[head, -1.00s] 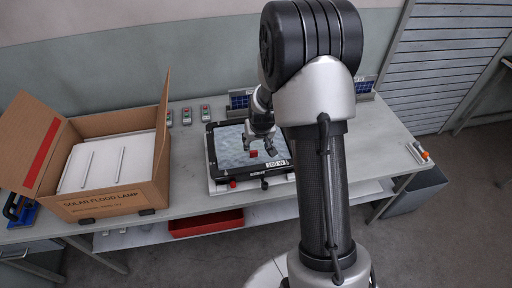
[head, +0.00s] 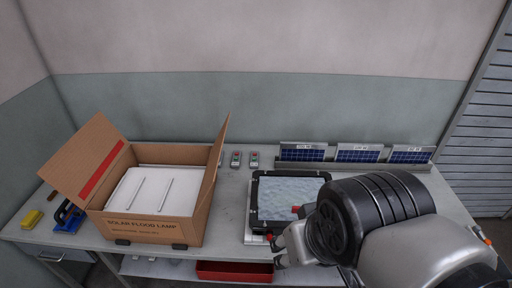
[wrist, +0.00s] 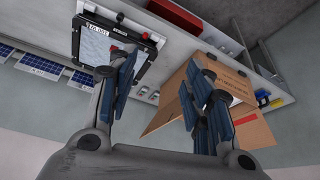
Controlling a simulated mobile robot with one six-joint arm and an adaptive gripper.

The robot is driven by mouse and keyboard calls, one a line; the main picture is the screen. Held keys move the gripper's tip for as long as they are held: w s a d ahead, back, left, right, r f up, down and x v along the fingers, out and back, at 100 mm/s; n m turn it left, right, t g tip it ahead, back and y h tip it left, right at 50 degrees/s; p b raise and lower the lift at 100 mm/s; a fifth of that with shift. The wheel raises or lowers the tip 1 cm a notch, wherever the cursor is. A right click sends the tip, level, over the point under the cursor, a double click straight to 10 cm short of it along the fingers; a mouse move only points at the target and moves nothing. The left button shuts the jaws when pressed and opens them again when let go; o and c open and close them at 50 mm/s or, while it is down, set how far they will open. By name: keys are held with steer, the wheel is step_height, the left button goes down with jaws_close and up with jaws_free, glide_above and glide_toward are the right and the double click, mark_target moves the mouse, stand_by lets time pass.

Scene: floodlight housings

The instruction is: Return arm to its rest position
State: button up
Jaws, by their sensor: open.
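My gripper (wrist: 163,92) is open and empty in the wrist view, its blue-padded fingers spread apart with nothing between them. In the head view my arm is folded low at the lower right and hides most of the gripper. The black-framed floodlight housing (head: 287,198) with its pale glass panel lies on the bench, its lower right part hidden by my arm. It also shows in the wrist view (wrist: 96,46), beyond the left finger and apart from it.
An open cardboard box (head: 150,228) labelled solar flood lamp stands left on the bench (head: 228,218), holding white panels. Several blue solar panels (head: 358,153) stand in a rack at the back. Two small switch boxes stand nearby. A red bin (head: 235,271) sits below.

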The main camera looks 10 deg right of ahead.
steer(key=shift+s+a, duration=0.1)
steer(key=shift+s, duration=0.5)
step_height(320, 180, down, 4)
steer(key=b, duration=0.4)
steer(key=shift+f, duration=0.1)
stand_by(0.4)
